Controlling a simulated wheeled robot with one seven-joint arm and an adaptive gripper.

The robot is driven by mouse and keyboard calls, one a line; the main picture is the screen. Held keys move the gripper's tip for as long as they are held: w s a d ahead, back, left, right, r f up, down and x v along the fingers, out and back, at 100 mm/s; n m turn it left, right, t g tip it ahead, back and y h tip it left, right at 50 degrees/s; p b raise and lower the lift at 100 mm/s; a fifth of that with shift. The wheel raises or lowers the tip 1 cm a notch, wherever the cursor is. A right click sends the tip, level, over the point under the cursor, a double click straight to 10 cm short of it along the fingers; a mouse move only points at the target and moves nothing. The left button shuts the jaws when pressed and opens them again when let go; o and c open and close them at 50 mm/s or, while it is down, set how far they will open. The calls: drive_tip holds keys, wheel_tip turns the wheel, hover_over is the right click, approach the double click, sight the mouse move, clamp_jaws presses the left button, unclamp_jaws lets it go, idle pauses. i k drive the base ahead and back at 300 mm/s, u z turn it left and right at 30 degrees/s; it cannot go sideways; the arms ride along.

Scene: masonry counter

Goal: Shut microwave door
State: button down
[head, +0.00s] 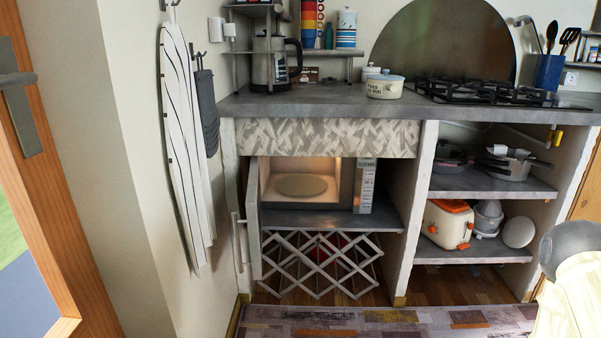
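The microwave (365,186) sits on a shelf under the counter, with its lit inside and round turntable plate (301,185) showing. Its door (254,215) stands open, swung out at the left side and seen nearly edge-on. A pale upright handle (238,240) shows at the left of the door, close to the left wall. The control panel is on the microwave's right side. Part of my arm shows at the right edge, well apart from the microwave. My gripper is not in view.
A crossed wine rack (320,264) stands under the microwave shelf (325,218). Shelves at the right hold pans and a cream toaster (447,224). A patterned rug (390,322) covers clear floor in front.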

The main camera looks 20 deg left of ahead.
sight(254, 205)
drive_tip(key=z, duration=0.3)
drive_tip(key=i, duration=1.05)
drive_tip(key=u, duration=1.65)
